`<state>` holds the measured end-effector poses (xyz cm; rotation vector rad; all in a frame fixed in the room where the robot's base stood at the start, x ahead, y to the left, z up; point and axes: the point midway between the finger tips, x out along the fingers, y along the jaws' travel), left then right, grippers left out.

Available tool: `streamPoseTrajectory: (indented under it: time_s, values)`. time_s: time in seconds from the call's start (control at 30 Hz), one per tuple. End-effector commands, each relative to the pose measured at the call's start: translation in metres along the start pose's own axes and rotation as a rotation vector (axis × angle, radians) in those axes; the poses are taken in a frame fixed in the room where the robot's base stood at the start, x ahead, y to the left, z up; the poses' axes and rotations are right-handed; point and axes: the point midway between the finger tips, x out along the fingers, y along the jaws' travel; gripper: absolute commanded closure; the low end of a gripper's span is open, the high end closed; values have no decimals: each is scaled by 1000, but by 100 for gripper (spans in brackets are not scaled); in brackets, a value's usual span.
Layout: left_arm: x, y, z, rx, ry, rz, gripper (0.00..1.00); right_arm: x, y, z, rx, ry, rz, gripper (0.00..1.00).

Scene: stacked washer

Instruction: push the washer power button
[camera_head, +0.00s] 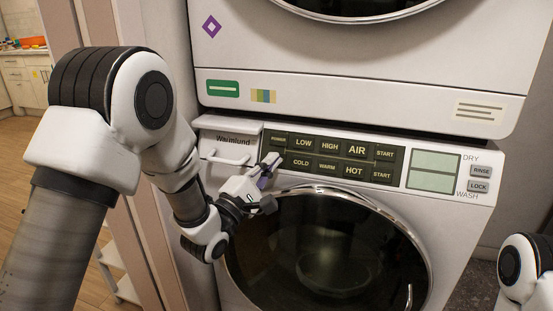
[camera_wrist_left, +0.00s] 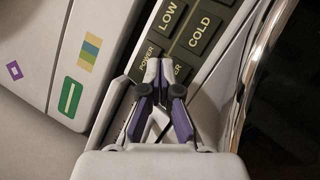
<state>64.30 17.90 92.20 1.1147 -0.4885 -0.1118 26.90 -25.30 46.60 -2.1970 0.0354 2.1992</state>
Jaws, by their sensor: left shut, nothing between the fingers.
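The dark control panel (camera_head: 332,158) of the washer has two rows of labelled buttons. The upper POWER button (camera_head: 278,139) is at the left end of the top row; it also shows in the left wrist view (camera_wrist_left: 150,51). The lower row's leftmost button (camera_wrist_left: 181,71), with only "ER" readable, is partly hidden by my fingers; in the head view the gripper covers it. My left gripper (camera_head: 269,162) is shut and empty, its tips in front of this lower button (camera_wrist_left: 163,66). I cannot tell whether they touch. My right gripper is out of view.
The detergent drawer (camera_head: 228,140) with its protruding handle is just left of the panel. The round glass door (camera_head: 325,250) lies below, and the upper machine (camera_head: 360,75) overhangs above. Part of my right arm shows at bottom right.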

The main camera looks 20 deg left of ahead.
Motion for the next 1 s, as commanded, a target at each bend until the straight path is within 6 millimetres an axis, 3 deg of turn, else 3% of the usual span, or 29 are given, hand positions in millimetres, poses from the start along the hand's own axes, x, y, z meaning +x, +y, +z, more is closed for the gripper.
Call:
streamPoseTrajectory:
  time_s: [0.5,1.0]
  values:
    - [-39,29,29,-1,0,0,100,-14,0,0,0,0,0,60]
    - [-40,29,29,0,0,0,100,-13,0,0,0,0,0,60]
